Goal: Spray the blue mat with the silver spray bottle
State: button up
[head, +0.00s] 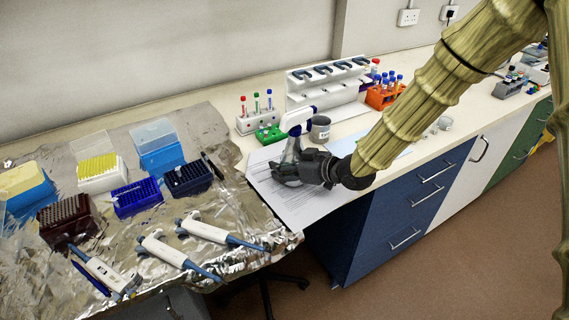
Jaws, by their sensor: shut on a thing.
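The silver spray bottle (291,150) stands roughly upright over the white papers on the bench, with a white and blue spray head at its top. My gripper (288,172) is shut around its lower body, and the dark fingers hide that part. I cannot tell whether the bottle's base touches the papers. A pale blue sheet, apparently the blue mat (346,144), lies to the right of the bottle. My forearm hides much of it.
White printed papers (305,205) lie under my gripper. A grey cup (320,129), a green rack (270,133) and an orange tube rack (384,95) stand close behind. Pipettes (220,234) and several tip boxes (101,173) lie on foil at the left.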

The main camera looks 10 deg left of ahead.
jog(key=shift+f, duration=0.1)
jog(key=o, duration=1.7)
jog(key=shift+d, duration=0.1)
jog(key=v, duration=1)
jog(key=shift+s+d+r, duration=0.2)
jog(key=shift+d, duration=0.1)
jog(key=shift+s+d+r, duration=0.15)
jog(key=shift+s+d, duration=0.15)
jog(key=shift+d, duration=0.15)
